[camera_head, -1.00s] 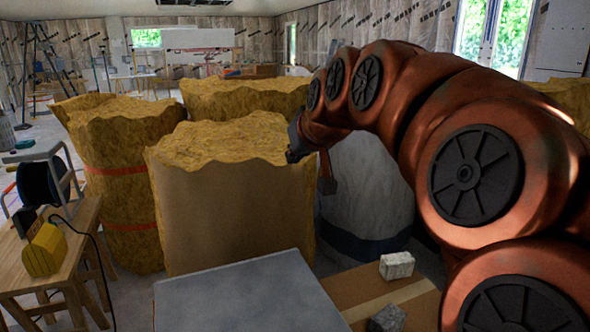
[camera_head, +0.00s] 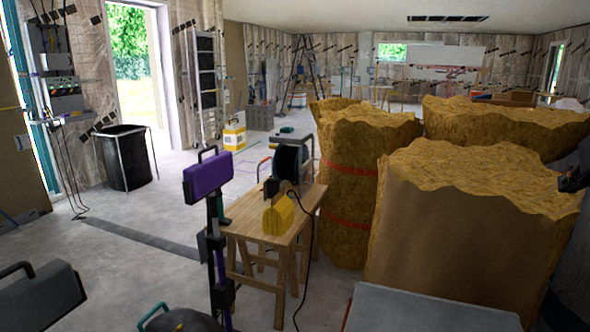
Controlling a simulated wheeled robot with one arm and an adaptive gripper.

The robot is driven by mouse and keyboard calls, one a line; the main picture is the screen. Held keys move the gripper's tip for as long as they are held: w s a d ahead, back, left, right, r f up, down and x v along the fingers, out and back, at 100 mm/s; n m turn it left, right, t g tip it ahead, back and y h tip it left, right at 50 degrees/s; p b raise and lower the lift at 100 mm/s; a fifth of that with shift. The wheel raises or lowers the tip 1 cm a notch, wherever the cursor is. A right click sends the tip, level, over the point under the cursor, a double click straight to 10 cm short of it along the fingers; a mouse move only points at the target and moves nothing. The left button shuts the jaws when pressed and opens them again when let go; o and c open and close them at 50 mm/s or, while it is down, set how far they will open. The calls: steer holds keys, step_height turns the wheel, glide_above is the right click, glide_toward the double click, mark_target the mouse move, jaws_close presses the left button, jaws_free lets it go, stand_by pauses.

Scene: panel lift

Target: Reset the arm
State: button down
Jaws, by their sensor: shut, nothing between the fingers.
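A dark part of my gripper (camera_head: 574,176) shows at the right edge, in front of the upper right corner of a large insulation roll. Most of it and the rest of my orange arm lie outside the picture. The gripper is shut and holds nothing.
Yellow insulation rolls (camera_head: 470,245) fill the right side, close by. A wooden sawhorse table (camera_head: 265,215) holds a yellow tool and a cable reel. A black bin (camera_head: 125,160) stands at left. Open floor lies between.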

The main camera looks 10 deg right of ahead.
steer(key=a+f+n+g+y, duration=0.3)
steer(key=a+f+g+y, duration=0.15)
steer(key=a+f, duration=1.45)
steer(key=s+a+f+n+g, duration=0.1)
steer(key=s+a+f+g, duration=0.35)
steer(key=s+f, duration=0.4)
steer(key=s+a+f+n+g, duration=0.1)
steer(key=s+a+f+g, duration=0.2)
steer(key=s+a+f, duration=0.45)
step_height(320, 180, up, 18)
steer(key=d+t+p, duration=0.1)
steer(key=p, duration=1.6)
steer(key=shift+s+d+f, duration=0.25)
steer(key=shift+s+d, duration=0.1)
steer(key=shift+s, duration=0.05)
steer(key=shift+a+n, duration=0.1)
steer(key=shift+n, duration=0.2)
